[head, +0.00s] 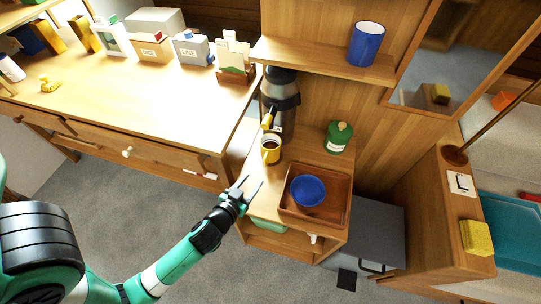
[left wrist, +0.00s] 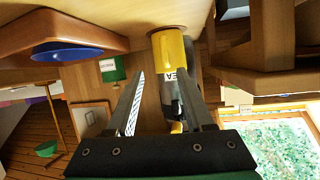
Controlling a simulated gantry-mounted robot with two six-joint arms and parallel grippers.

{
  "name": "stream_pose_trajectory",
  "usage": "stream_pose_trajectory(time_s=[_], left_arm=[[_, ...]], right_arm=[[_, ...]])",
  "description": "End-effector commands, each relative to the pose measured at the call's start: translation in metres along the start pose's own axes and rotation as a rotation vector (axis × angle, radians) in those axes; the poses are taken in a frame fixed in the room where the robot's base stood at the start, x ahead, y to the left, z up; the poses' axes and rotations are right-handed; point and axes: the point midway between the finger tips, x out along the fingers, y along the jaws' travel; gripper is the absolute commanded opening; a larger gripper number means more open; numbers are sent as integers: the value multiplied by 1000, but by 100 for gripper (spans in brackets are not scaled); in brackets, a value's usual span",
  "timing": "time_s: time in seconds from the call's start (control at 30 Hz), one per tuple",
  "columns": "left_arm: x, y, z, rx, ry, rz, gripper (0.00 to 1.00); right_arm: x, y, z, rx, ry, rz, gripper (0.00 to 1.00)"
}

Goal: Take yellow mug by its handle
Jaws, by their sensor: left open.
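The yellow mug (head: 271,156) stands upright with dark contents near the left edge of the small wooden cabinet top, in front of the dark coffee machine (head: 281,92). My left gripper (head: 253,181) is open and empty, in front of the mug and apart from it. In the left wrist view, which looks upside down, the mug (left wrist: 169,60) shows beyond the two open fingers (left wrist: 163,72), roughly between them. I cannot clearly make out the mug's handle in either view. My right gripper is not in view.
A wooden tray (head: 316,221) with a blue bowl (head: 308,190) lies right of my gripper. A green canister (head: 339,138) stands behind it. A shelf with a blue cup (head: 366,44) overhangs the back. The desk (head: 150,92) is at the left.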

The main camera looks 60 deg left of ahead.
Motion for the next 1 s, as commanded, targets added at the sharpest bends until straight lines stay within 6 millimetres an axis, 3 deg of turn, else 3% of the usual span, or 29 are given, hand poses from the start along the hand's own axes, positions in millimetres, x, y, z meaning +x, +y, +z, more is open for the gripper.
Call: stream_pose_trajectory(time_s=[0.3, 0.53, 0.83, 1.0], left_arm=[[56, -1, 2, -2, 2, -2, 52], [64, -2, 2, -1, 1, 0, 52], [110, -8, 10, -2, 3, 0, 52], [112, -8, 8, 0, 1, 0, 52]], right_arm=[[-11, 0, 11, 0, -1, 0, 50], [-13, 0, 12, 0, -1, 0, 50], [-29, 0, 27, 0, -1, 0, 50], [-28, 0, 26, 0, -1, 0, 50]])
